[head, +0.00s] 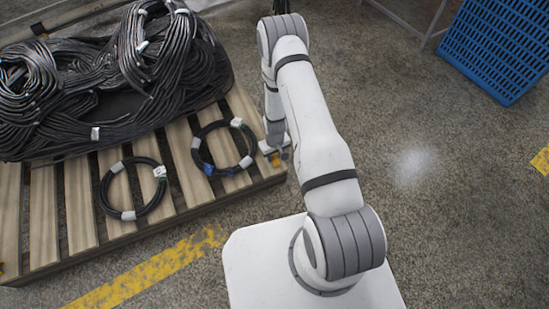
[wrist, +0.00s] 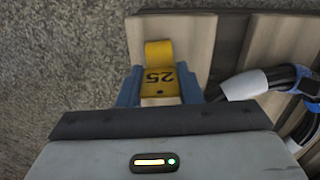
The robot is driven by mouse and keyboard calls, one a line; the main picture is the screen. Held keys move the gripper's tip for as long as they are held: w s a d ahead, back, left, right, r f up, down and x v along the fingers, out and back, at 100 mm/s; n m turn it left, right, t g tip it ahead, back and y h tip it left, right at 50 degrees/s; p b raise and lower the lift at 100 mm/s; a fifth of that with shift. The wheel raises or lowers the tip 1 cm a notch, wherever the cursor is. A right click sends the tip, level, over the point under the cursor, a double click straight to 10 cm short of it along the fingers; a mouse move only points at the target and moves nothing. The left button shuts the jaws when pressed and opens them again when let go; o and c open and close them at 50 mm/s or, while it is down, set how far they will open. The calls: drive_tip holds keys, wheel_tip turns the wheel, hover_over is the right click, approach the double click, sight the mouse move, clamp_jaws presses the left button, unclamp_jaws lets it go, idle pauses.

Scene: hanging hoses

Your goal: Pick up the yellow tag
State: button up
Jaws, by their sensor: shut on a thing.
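The yellow tag (wrist: 158,72) is a bent strip with a dark number on it, seen upside down as "25" in the wrist view. My gripper (wrist: 160,90) has its two blue fingers on either side of the tag's lower part and is shut on it. The tag's upper end stands out past the fingertips, over a pale wooden slat. In the head view my gripper (head: 277,150) is low at the right edge of the pallet, and the tag is too small there to make out clearly.
The wooden pallet (head: 75,205) carries a big heap of black hoses (head: 150,60). Two coiled hoses lie on its slats, one (head: 225,145) close to my gripper and one (head: 133,188) further left. A blue crate (head: 497,45) stands at the upper right.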

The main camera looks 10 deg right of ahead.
drive_tip(key=shift+r, duration=0.1)
wheel_tip(320, 180, up, 10)
drive_tip(key=p, duration=0.3)
drive_tip(key=shift+p, duration=0.35)
drive_tip(key=o, duration=0.3)
drive_tip(key=c, duration=0.4)
drive_tip(key=shift+o, duration=0.2)
